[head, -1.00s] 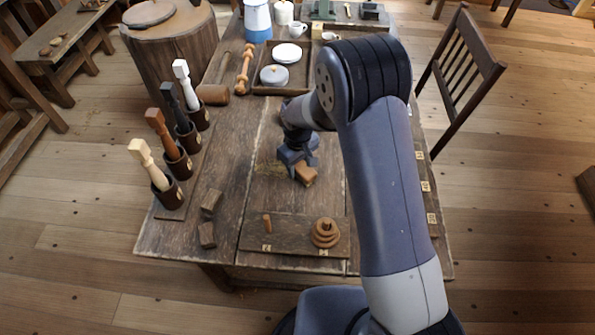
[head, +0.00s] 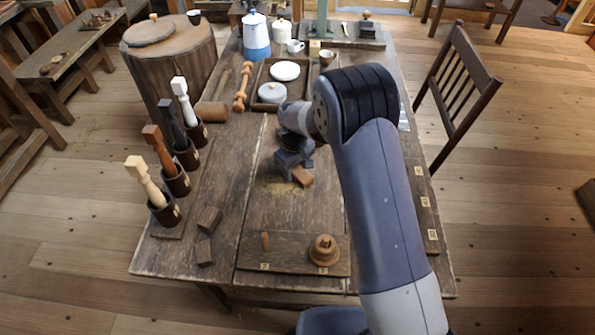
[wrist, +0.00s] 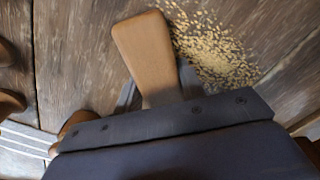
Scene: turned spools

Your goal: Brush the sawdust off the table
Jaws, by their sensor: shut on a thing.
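My gripper (head: 293,173) is over the middle of the wooden table (head: 218,232), shut on a brown wooden handle or block (head: 303,177), which I take to be the brush. In the wrist view the brown wooden piece (wrist: 147,52) sticks out past my gripper; no bristles show. Sawdust (head: 279,189) lies as a pale scatter on the table just in front of my gripper. In the wrist view the sawdust (wrist: 212,50) is a patch of tan crumbs to the right of the wooden piece. Whether the brush touches the table is hidden.
Cups with turned spindles (head: 166,211) stand along the left. A board (head: 284,262) with a peg and a stacked spool (head: 323,250) lies at the front edge. A tray (head: 258,98) with dishes is behind.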

